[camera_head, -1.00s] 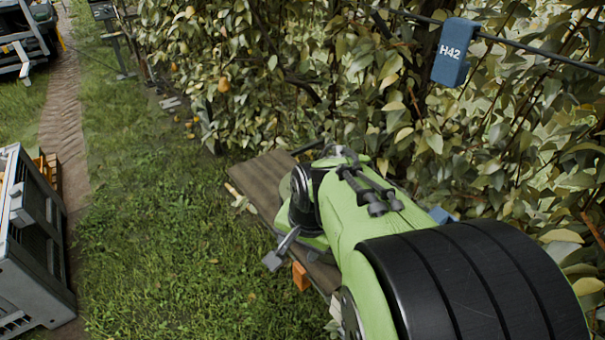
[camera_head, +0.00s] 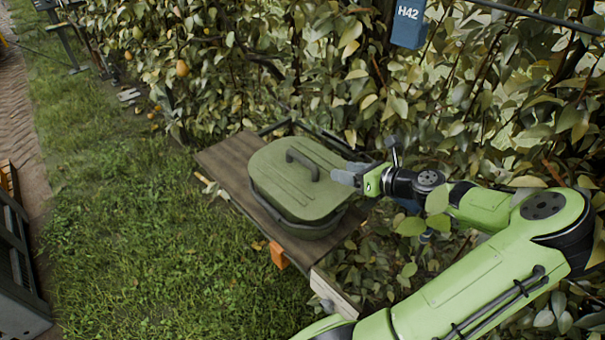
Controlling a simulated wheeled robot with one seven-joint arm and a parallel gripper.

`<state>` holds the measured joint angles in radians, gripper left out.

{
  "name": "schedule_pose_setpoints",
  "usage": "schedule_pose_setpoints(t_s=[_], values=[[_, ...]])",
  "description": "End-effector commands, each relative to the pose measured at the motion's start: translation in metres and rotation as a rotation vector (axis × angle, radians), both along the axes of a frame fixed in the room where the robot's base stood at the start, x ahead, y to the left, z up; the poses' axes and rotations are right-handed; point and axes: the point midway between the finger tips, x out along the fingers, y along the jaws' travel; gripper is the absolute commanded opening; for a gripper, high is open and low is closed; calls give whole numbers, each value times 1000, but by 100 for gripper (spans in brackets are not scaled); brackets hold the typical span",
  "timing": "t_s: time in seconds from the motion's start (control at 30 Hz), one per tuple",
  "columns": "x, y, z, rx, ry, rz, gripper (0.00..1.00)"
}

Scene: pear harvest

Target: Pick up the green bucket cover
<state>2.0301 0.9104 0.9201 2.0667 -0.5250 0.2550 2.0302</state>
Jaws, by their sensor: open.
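The green bucket cover (camera_head: 282,187) is an oval lid with a dark arched handle (camera_head: 302,164) on top. It sits on the green bucket (camera_head: 298,224), which stands on a brown wooden board (camera_head: 229,158). My gripper (camera_head: 345,176) is at the right side of the cover, near the end of the handle. Its jaws are open and hold nothing. I cannot tell whether the fingers touch the cover. The far details of the fingers are small.
Dense pear foliage (camera_head: 480,150) rises behind and right of the board, with leaves around my arm. A blue H42 tag (camera_head: 409,24) hangs above. An orange block (camera_head: 278,255) is at the board's front edge. Grass (camera_head: 130,230) is open at left; a grey crate (camera_head: 18,275) stands far left.

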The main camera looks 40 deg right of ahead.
Motion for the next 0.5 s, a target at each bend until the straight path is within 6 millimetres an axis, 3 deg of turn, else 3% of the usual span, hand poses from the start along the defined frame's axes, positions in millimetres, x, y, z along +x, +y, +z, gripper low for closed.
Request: schedule_pose_setpoints(t_s=[0.2,0.5], values=[[50,7,-24,-1,1,5,53],[91,13,-41,-1,2,5,53]])
